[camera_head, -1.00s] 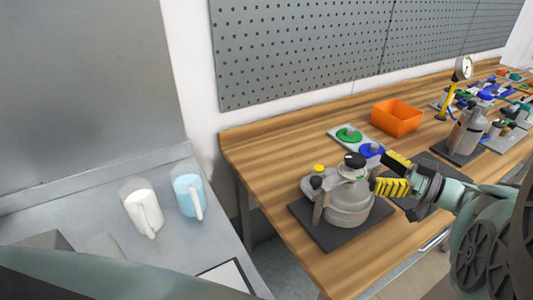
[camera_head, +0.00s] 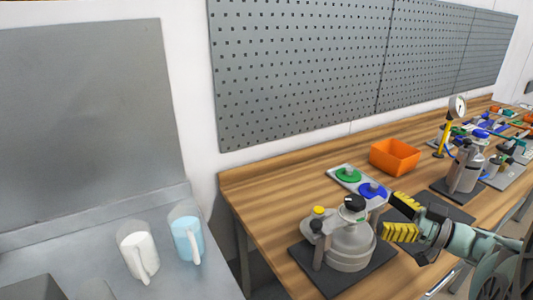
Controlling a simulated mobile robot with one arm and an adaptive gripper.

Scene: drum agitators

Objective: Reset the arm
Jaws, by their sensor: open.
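My gripper (camera_head: 401,217) is open, with yellow ridged finger pads, over the right side of the wooden bench. It is empty. It is right of a grey drum vessel (camera_head: 350,246) with a black cap (camera_head: 355,203) and a yellow knob (camera_head: 318,211). The vessel stands on a dark square mat (camera_head: 306,258). In the picture a gap shows between the finger pads and the vessel. My arm reaches in from the lower right.
A plate with a green disc (camera_head: 347,175) and a blue disc (camera_head: 373,190) lies behind the vessel. An orange bin (camera_head: 395,157) stands farther back. White (camera_head: 138,250) and blue (camera_head: 187,238) jugs stand left.

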